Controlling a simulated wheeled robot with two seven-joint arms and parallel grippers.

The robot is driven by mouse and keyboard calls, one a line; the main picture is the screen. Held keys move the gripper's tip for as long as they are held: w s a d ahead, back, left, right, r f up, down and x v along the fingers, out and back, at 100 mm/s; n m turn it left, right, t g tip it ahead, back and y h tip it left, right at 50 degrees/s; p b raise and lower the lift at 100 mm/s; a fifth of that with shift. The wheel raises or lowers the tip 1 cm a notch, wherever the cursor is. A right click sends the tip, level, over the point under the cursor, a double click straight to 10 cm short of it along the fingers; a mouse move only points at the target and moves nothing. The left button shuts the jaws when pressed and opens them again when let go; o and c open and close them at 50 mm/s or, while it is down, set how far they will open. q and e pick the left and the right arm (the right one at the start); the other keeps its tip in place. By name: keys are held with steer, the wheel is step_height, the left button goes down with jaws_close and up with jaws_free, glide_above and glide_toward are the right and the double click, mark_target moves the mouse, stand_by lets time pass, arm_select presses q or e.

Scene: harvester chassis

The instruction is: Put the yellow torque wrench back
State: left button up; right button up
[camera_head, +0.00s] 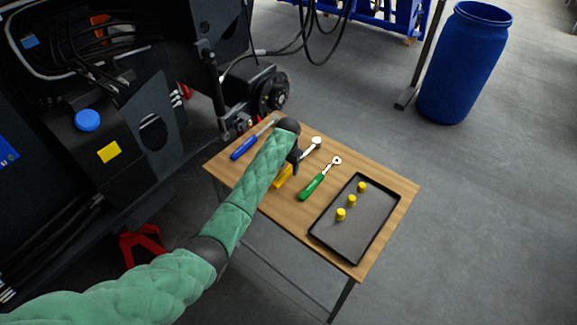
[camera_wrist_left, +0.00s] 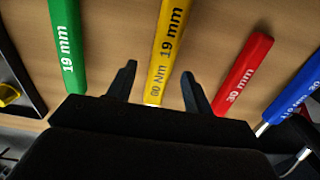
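The yellow torque wrench (camera_head: 284,177) lies on the wooden table, its handle partly covered by my left arm in the head view. In the left wrist view its yellow handle (camera_wrist_left: 165,45), marked 19 mm, runs between the fingers of my left gripper (camera_wrist_left: 158,78). The gripper is open, with one finger to each side of the handle and a gap on both sides. In the head view my left gripper (camera_head: 295,160) is over the wrench, its fingers mostly hidden. My right gripper is not in view.
A green wrench (camera_head: 312,187) and a blue one (camera_head: 244,147) flank it on the table (camera_head: 385,186); a red handle (camera_wrist_left: 243,75) shows in the wrist view. A black tray (camera_head: 355,225) holds three yellow pieces. The dark harvester chassis (camera_head: 150,90) borders the table's left.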

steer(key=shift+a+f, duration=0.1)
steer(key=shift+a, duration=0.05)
arm_select(q)
steer(key=shift+r+b, duration=0.3)
steer(key=shift+b, duration=0.05)
step_height(320, 180, up, 2)
steer(key=shift+r+b, duration=0.15)
steer(key=shift+b, duration=0.4)
step_height(320, 180, up, 3)
steer(key=shift+r+b, duration=0.2)
steer(key=shift+b, duration=0.45)
steer(key=shift+r, duration=0.75)
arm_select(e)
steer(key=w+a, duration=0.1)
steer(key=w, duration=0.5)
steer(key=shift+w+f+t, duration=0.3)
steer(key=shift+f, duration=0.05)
arm_select(q)
steer(key=shift+s+f, duration=0.1)
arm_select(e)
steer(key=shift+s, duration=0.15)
